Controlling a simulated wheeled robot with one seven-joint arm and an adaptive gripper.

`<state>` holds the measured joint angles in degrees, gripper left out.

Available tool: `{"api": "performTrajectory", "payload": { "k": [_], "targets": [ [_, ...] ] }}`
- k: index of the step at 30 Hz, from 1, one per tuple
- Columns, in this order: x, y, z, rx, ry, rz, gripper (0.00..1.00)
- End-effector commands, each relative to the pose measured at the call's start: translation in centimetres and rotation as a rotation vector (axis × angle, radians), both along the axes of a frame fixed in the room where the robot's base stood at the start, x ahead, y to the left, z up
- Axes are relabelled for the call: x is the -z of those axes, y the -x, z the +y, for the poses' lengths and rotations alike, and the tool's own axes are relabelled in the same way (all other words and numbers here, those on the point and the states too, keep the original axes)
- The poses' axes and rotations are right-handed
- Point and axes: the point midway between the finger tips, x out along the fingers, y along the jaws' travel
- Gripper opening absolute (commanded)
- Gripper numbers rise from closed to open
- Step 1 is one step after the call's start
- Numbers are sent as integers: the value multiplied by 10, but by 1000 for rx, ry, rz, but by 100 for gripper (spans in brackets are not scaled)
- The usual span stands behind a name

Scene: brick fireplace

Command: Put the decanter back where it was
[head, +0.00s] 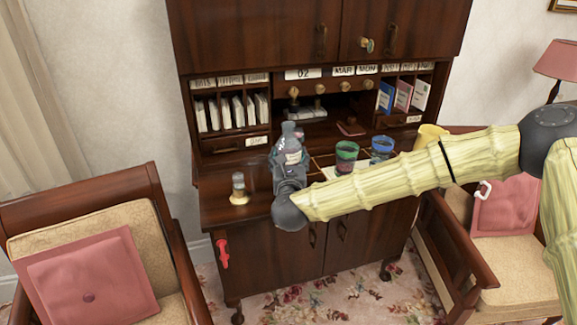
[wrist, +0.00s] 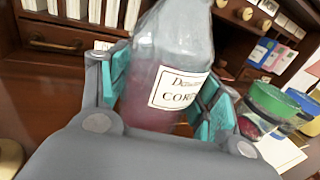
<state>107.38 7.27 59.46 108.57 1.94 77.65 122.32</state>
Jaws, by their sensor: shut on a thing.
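The decanter (head: 293,155) is a clear bottle with dark red liquid and a white label partly reading "COR". It also fills the middle of the wrist view (wrist: 160,60), leaning slightly to the right there. My gripper (head: 287,165) is shut on its body, with teal finger pads (wrist: 165,95) on both sides. The gripper hides the decanter's base, so I cannot tell whether it touches the wooden desk top (head: 222,208). In the head view it is above the desk's left-middle part, in front of the pigeonholes.
A small glass jar (head: 238,188) stands at the desk's left. Cushioned armchairs (head: 150,250) flank the desk. Bare desk lies between the jar and my gripper.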

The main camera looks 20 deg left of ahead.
Motion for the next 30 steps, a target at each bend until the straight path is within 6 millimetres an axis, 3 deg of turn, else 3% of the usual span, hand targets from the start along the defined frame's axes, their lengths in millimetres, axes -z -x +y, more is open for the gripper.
{"api": "performTrajectory", "payload": {
  "k": [12, 23, 24, 27, 30],
  "targets": [
    [33, 0, 1, -1, 0, -1, 16],
    [37, 0, 0, 0, -1, -1, 16],
    [37, 0, 0, 0, 0, 1, 67],
    [37, 0, 0, 0, 0, 1, 85],
    [37, 0, 0, 0, 0, 1, 85]
  ]
}}
